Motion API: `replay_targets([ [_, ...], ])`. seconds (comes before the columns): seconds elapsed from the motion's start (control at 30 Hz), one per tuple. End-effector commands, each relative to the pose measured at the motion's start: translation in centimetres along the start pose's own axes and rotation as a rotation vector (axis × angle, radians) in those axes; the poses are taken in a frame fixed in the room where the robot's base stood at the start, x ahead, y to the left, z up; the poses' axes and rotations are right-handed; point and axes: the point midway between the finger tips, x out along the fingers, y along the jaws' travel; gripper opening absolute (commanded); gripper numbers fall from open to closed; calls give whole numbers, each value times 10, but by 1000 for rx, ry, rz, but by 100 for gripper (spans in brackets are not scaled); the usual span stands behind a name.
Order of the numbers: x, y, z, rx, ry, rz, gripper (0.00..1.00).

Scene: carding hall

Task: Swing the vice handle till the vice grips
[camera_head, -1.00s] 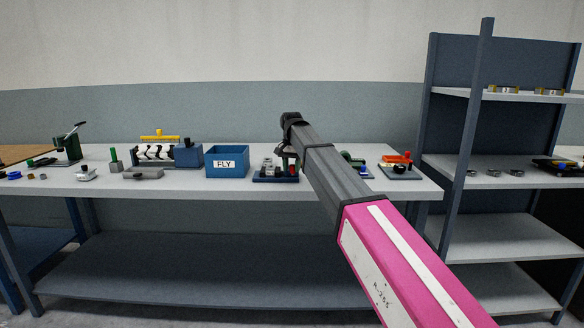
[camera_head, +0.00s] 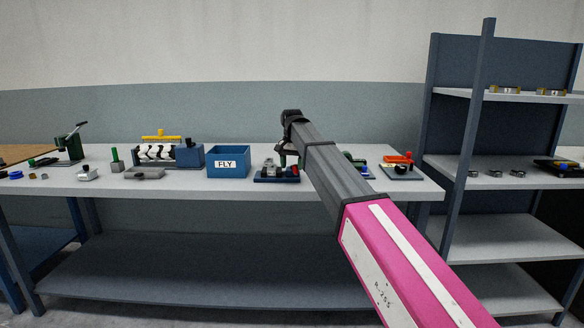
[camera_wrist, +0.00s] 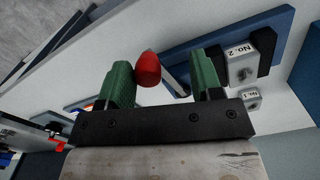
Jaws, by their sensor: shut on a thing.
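A red knob (camera_wrist: 148,69), which looks like the end of the vice handle, shows in the wrist view between the green fingers of my gripper (camera_wrist: 163,66). The picture does not show clearly whether the vice jaws meet.
A blue box marked FLY (camera_head: 227,164) stands left of the fixture. A fixture with orange and red parts (camera_head: 401,168) is to the right. A shelf rack (camera_head: 510,185) stands beyond the bench's right end.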

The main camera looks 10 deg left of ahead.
Motion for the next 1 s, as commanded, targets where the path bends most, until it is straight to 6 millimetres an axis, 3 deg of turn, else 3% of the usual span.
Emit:
replay_targets([
  [1.0, -63, 0, -1, 0, 3, -1, 54],
])
